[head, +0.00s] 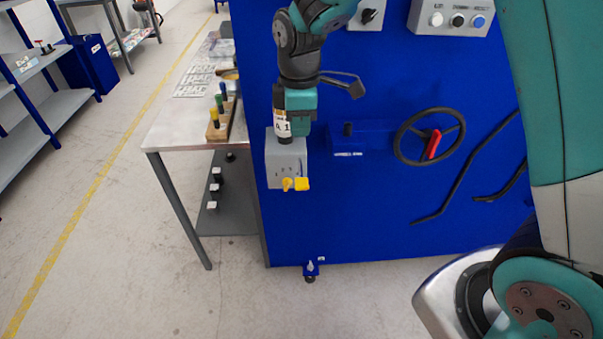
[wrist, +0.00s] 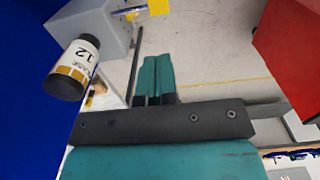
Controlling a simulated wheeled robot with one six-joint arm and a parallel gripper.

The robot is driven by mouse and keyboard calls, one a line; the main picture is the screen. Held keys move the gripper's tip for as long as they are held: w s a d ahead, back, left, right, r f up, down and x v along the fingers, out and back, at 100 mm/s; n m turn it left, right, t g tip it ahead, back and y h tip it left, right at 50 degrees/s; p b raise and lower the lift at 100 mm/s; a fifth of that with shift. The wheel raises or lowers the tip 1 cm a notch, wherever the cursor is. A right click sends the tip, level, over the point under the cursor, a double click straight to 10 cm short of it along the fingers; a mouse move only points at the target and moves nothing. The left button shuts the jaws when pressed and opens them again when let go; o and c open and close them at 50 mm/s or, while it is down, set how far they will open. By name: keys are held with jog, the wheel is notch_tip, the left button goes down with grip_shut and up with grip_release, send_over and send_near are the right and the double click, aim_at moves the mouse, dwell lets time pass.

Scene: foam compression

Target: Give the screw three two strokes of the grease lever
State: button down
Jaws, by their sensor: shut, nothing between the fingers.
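The grease unit is a grey box (head: 286,168) on the blue panel, with a yellow lever (head: 297,184) at its bottom and a dark-capped bottle (head: 282,124) on top. In the wrist view the grey box (wrist: 98,28) is at the upper left, the bottle (wrist: 76,66), labelled 12, is below it, and part of the yellow lever (wrist: 160,6) shows at the top edge. My gripper (wrist: 156,62) is shut and empty, its teal fingers side by side, apart from the lever. In the head view my arm hangs beside the bottle; the fingertips are hard to make out there.
A button box (head: 460,18) is above. A metal table (head: 178,125) stands left. A red body (wrist: 290,50) shows right in the wrist view.

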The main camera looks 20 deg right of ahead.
aim_at(300, 183)
notch_tip(300, 183, down, 14)
jog(key=p, duration=0.3)
jog(key=shift+r, duration=0.1)
